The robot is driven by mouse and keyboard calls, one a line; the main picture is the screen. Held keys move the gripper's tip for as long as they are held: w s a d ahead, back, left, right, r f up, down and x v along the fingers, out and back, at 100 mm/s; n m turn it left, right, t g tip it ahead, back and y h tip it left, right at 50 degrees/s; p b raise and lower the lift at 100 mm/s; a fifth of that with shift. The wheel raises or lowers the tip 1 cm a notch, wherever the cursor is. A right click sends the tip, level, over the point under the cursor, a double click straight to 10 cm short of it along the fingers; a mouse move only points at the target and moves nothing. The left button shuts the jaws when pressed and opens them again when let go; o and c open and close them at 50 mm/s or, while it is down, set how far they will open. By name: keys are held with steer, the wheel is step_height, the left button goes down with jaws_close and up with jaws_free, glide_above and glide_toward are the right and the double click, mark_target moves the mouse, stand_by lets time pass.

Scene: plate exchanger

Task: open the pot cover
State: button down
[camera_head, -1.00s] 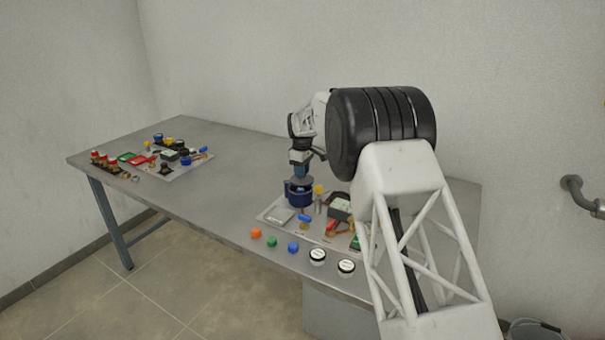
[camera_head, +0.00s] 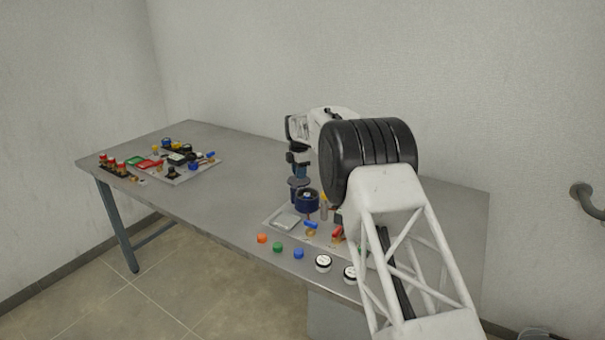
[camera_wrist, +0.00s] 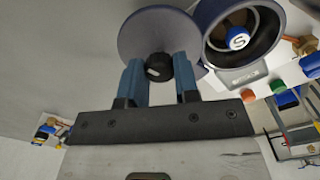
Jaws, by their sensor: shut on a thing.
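My gripper (camera_wrist: 158,76), with blue fingers, is shut on the black knob of the pot cover (camera_wrist: 158,30). The cover is a round grey-blue disc. It is off the pot, held to the left of it in the wrist view. The dark blue pot (camera_wrist: 203,18) has an open top, and a blue knob marked "S" (camera_wrist: 237,38) shows inside it. In the head view, my gripper (camera_head: 298,172) points down with the cover (camera_head: 299,182) just behind and left of the pot (camera_head: 307,204). The pot stands upright on the near board.
The near board (camera_head: 272,222) carries more parts and lies on the grey table (camera_head: 235,205). Orange (camera_head: 262,239), green (camera_head: 278,247) and blue (camera_head: 298,253) caps lie by the front edge with white-topped round parts (camera_head: 323,262). Another loaded board (camera_head: 205,170) lies far left. The table's middle is clear.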

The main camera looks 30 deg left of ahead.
mark_target(295, 179)
steer(key=shift+s+a+n, duration=0.15)
steer(key=shift+a+n, duration=0.25)
steer(key=shift+n, duration=0.4)
steer(key=shift+s+a+n, duration=0.15)
steer(key=shift+a+n, duration=0.2)
steer(key=shift+n, duration=0.45)
steer(key=c, duration=0.8)
jaws_free()
steer(key=shift+c, duration=0.2)
steer(key=shift+r, duration=0.1)
step_height(295, 179, up, 8)
steer(key=shift+f, duration=0.2)
